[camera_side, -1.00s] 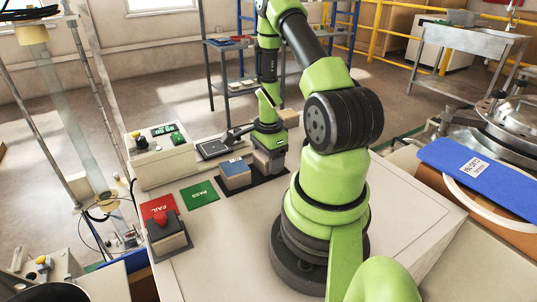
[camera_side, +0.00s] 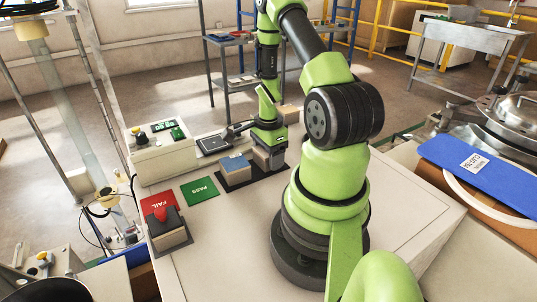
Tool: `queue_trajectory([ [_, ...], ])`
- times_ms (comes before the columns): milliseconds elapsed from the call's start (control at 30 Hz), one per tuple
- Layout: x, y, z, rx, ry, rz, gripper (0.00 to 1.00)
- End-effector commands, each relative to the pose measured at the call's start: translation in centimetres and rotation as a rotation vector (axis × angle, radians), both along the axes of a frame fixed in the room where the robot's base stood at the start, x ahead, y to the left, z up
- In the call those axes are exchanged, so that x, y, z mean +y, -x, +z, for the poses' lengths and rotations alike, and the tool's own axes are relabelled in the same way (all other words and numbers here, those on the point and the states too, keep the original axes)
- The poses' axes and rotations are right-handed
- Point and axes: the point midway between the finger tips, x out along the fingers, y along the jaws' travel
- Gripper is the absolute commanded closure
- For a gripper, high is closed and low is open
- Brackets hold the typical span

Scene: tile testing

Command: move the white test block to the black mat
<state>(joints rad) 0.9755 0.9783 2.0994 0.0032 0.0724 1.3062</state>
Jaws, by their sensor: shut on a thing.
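My gripper (camera_side: 268,160) points down over the far right part of the black mat (camera_side: 238,184). It is shut on a block between its fingers. Most of that block is hidden by the gripper, so its color and its contact with the mat are hard to tell. I take it to be the white test block. A pale block with a blue top (camera_side: 235,163) stands on the mat just left of my gripper, apart from it.
A green PASS card (camera_side: 200,190) and a red FAIL card (camera_side: 157,201) lie to the left. A dark-topped block with a red piece (camera_side: 168,228) stands at the FAIL card. A control box (camera_side: 160,160) with a small scale stands behind. The front table surface is clear.

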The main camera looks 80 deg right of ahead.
Motion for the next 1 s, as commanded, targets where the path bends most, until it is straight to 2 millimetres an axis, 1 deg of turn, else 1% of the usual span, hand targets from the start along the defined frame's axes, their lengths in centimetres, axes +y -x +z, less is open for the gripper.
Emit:
queue_trajectory([
  [267, -0.03, -0.02, -0.32, -0.001, 0.001, 0.000, 0.72],
  [300, -0.03, -0.02, -0.33, -0.001, 0.001, 0.000, 0.32],
  [367, -0.03, -0.02, -0.32, -0.001, 0.001, 0.000, 0.18],
  [400, -0.03, -0.02, -0.32, -0.001, 0.001, 0.000, 0.09],
  [433, -0.03, -0.02, -0.32, -0.001, 0.001, 0.000, 0.07],
  [600, -0.02, -0.01, -0.33, -0.001, 0.001, 0.000, 0.07],
  [633, 0.00, 0.00, -0.34, 0.000, 0.000, 0.000, 0.02],
  [667, 0.00, 0.00, -0.34, 0.000, 0.000, 0.000, 0.00],
  [867, 0.00, 0.00, -0.31, 0.000, 0.000, 0.000, 0.00],
  [1000, -0.04, -0.03, 0.32, -0.001, 0.001, 0.000, 0.00],
])
